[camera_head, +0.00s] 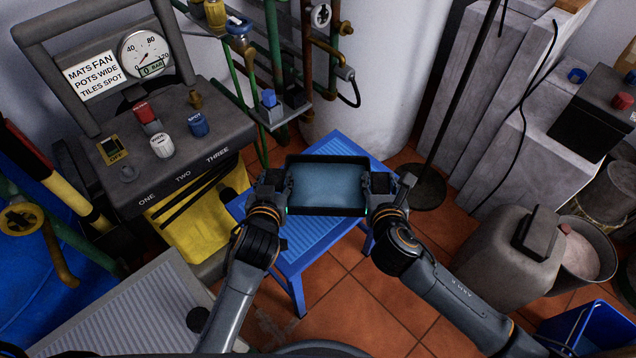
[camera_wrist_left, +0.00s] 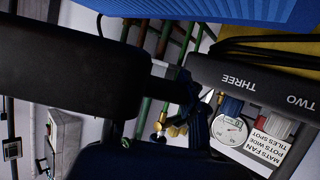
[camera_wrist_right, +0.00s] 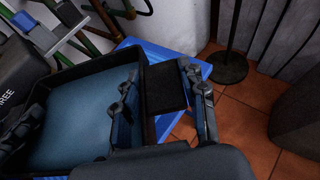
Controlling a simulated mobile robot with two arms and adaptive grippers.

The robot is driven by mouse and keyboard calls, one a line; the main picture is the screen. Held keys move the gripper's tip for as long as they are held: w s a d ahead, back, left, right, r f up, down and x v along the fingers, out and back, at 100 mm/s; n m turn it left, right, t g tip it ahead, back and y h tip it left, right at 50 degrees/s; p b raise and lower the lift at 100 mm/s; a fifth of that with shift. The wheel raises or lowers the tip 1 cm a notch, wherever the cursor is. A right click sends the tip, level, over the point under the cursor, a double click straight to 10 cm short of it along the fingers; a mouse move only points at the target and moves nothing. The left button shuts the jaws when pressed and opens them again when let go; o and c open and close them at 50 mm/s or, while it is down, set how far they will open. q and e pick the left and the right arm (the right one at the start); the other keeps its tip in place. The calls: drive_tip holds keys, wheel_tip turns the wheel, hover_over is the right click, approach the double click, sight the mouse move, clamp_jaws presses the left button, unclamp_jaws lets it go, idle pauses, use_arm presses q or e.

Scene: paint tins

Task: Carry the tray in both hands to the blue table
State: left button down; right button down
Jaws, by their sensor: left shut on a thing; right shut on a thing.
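The tray (camera_head: 326,210) is dark and rectangular with a blue-grey inside, and it looks empty. In the head view it is over the blue table (camera_head: 338,145), covering part of its ribbed top. I cannot tell whether it touches the table. My left gripper (camera_head: 272,183) is shut on the tray's left end. My right gripper (camera_head: 380,184) is shut on its right end. In the right wrist view the tray (camera_wrist_right: 72,127) fills the left side, and the right gripper's fingers (camera_wrist_right: 168,100) are around a dark handle. In the left wrist view the blue table (camera_wrist_left: 230,12) shows at the top.
A control bench (camera_head: 170,150) with a gauge stands on the left. Pipes with valves run behind the table. A stand with a round base (camera_head: 425,188), a large canister (camera_head: 510,255) and a blue bin (camera_head: 590,328) are on the right. Tiled floor (camera_head: 350,305) is clear in front.

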use_arm(q)
drive_tip(key=shift+w+d+f, duration=0.1)
drive_tip(key=shift+w+d, duration=0.05)
drive_tip(key=shift+w, duration=0.4)
use_arm(e)
drive_tip(key=shift+w+d, duration=0.15)
drive_tip(key=shift+w, duration=0.4)
use_arm(q)
drive_tip(key=shift+s, duration=0.15)
use_arm(e)
drive_tip(key=shift+s+r, duration=0.1)
drive_tip(key=shift+s, duration=0.05)
